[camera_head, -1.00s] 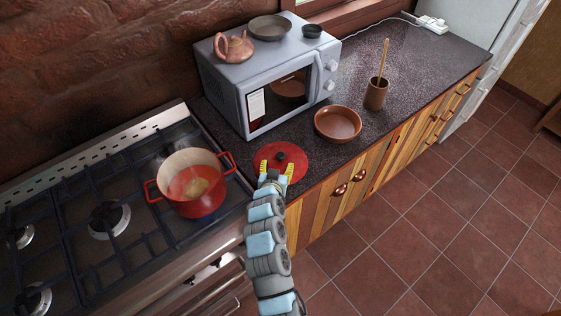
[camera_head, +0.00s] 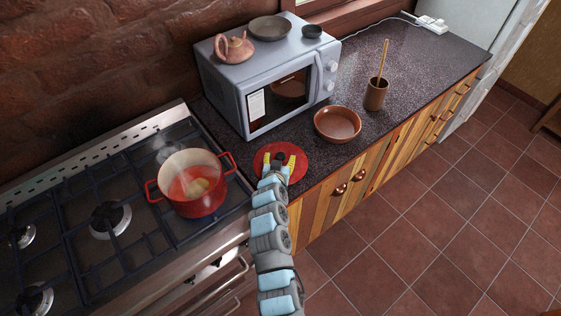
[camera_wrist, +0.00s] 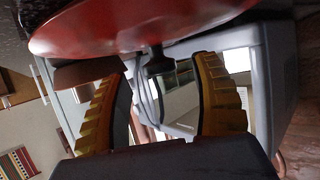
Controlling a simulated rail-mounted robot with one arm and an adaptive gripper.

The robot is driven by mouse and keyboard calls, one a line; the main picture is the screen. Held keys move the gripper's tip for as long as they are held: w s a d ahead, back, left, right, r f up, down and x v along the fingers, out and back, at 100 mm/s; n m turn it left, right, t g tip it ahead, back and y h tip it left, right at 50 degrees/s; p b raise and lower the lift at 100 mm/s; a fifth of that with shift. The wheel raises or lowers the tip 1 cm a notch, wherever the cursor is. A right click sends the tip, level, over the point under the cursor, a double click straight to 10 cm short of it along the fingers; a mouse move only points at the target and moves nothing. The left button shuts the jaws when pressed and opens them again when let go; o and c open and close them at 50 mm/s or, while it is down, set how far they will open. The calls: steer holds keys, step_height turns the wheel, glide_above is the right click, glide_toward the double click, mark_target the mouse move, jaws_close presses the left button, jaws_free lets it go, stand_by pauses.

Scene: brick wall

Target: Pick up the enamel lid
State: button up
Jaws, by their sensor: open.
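The red enamel lid (camera_head: 297,166) lies on the dark counter between the stove and the microwave, with a dark knob at its middle. In the wrist view the red lid (camera_wrist: 130,28) fills the top of the picture, and its dark knob (camera_wrist: 158,62) shows between my yellow fingers. My gripper (camera_head: 279,158) is over the lid, fingers apart on either side of the knob. It is open in the wrist view (camera_wrist: 157,85). Whether the fingers touch the lid cannot be told.
A red pot (camera_head: 193,186) with steam rising stands on the stove (camera_head: 125,225) to the left. A grey microwave (camera_head: 262,88) is behind the lid. A brown bowl (camera_head: 338,124) and a brown cup (camera_head: 376,94) with a wooden stick stand to the right.

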steer(key=shift+x, duration=1.15)
jaws_close()
steer(key=shift+r, duration=0.1)
